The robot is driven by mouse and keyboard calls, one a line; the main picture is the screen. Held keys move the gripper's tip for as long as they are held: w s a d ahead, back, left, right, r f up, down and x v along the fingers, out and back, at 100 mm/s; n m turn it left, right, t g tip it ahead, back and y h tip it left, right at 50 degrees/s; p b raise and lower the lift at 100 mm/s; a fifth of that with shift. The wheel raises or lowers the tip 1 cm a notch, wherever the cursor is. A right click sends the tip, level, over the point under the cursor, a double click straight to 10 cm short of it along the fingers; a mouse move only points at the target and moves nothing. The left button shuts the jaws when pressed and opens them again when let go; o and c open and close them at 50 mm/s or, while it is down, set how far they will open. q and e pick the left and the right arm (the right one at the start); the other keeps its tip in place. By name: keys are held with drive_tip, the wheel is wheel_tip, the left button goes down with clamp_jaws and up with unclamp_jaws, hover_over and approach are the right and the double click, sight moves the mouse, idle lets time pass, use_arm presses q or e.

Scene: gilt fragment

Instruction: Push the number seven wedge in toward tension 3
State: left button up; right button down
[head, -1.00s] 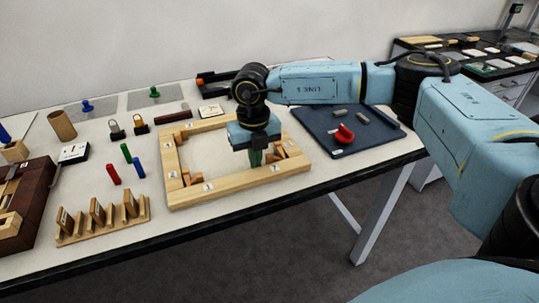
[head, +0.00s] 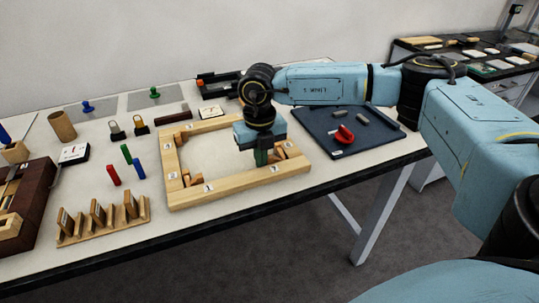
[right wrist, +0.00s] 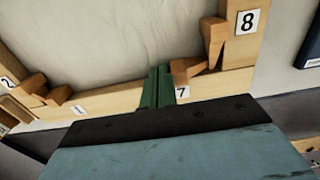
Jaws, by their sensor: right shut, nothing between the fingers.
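A pale wooden stretcher frame (head: 238,188) lies flat on the table, with small wooden wedges in its corners. My right gripper (head: 261,158) is shut and empty, pointing down at the frame's near right corner. Its green fingers (right wrist: 157,88) show beside the number seven label (right wrist: 182,93) in the right wrist view. The number seven wedge (right wrist: 188,69) lies just right of the fingers there; I cannot tell whether they touch it. The number eight wedge (right wrist: 213,36) stands along the adjoining bar. My left gripper is not in view.
A dark blue tray (head: 375,143) with a red horseshoe-shaped piece (head: 344,134) lies right of the frame. A wooden rack (head: 105,224) stands at the near left, with red, blue and green blocks behind it. The frame's inside is bare.

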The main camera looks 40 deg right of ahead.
drive_tip(key=shift+s+d, duration=0.15)
drive_tip(key=shift+d, duration=0.6)
drive_tip(key=shift+r, duration=0.1)
drive_tip(key=shift+a+r+p, duration=0.2)
drive_tip(key=shift+r+p, duration=0.45)
drive_tip(key=shift+r, duration=0.15)
drive_tip(key=shift+a+r+p, duration=0.15)
drive_tip(key=shift+r+p, duration=0.55)
drive_tip(key=shift+r, duration=0.15)
drive_tip(key=shift+a+r+p, duration=0.2)
drive_tip(key=shift+r+p, duration=0.45)
drive_tip(key=shift+r, duration=0.15)
